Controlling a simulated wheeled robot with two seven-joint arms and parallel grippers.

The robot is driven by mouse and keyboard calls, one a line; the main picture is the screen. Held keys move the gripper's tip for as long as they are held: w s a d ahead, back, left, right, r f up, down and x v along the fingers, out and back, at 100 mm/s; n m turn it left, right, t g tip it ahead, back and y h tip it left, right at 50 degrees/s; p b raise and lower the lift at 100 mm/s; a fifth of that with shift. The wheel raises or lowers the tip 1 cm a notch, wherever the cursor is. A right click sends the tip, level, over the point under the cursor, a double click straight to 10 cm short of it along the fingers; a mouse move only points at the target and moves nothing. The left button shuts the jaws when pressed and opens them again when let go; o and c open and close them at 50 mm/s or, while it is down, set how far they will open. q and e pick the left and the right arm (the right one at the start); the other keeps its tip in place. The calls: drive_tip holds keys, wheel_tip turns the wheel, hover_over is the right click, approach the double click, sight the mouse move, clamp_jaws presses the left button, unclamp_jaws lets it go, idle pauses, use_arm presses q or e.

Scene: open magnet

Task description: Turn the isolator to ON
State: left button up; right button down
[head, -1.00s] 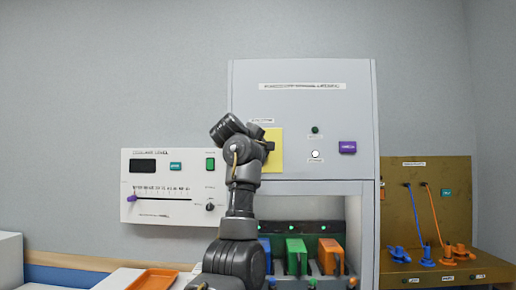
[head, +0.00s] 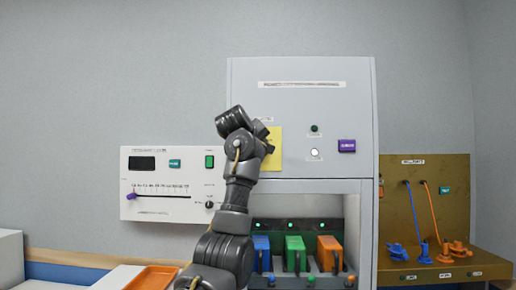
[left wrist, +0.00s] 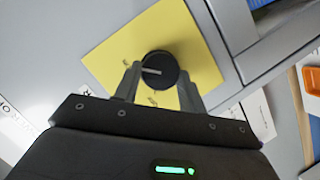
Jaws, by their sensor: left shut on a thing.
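The isolator is a round black knob (left wrist: 160,66) with a white pointer line, on a yellow plate (left wrist: 108,55). My left gripper (left wrist: 161,80) is shut on the knob, one finger on each side of it. In the wrist view the pointer line lies nearly level in the picture. Small marks on the plate near the knob are too blurred to read. In the head view the yellow plate (head: 275,150) shows on the tall grey cabinet (head: 320,110), but my left arm hides the knob. My right gripper is not in view.
Right of the plate are a lit white lamp (head: 315,154), a dark green lamp (head: 314,128) and a purple button (head: 346,146). A white slider panel (head: 145,212) hangs at left. Blue, green and orange units (head: 296,252) stand in the bay below, with green lights above.

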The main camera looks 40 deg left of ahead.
use_arm(q)
drive_tip(key=shift+f, duration=0.1)
drive_tip(key=o, duration=1)
drive_tip(key=shift+c, duration=0.2)
drive_tip(key=b+v, duration=0.3)
drive_tip(key=v, duration=0.8)
drive_tip(key=shift+b, duration=0.4)
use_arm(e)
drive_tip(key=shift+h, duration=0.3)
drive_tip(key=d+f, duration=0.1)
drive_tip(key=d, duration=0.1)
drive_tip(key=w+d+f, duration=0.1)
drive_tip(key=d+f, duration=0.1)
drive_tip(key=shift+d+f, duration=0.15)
use_arm(q)
drive_tip(key=shift+w+a, duration=0.1)
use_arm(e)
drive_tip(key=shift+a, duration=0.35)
